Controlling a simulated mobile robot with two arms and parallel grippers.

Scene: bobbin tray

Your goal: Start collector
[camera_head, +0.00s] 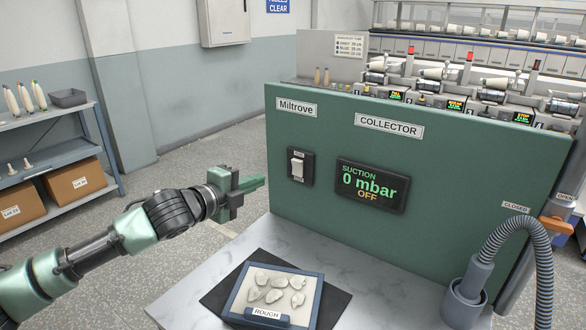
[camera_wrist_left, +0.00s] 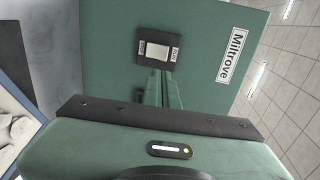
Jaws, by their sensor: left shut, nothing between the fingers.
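The green collector panel (camera_head: 440,165) carries a COLLECTOR label and a dark display (camera_head: 371,186) reading "SUCTION 0 mbar OFF". A white rocker switch (camera_head: 297,167) in a dark frame sits left of the display. My left gripper (camera_head: 262,182) is shut and empty, its fingertips pointing toward the panel, left of the switch and slightly lower. In the left wrist view the shut fingers (camera_wrist_left: 160,85) point at the switch (camera_wrist_left: 160,51), which lies just beyond the tips. Contact is not visible. My right gripper is not in view.
A framed tray (camera_head: 234,290) of grey-white lumps labelled ROUGH lies on a dark mat on the marble table (camera_head: 192,290). A grey hose (camera_head: 541,255) rises from a holder at the right, near an orange handle (camera_head: 557,226) by OPEN and CLOSED labels. A shelf stands at far left.

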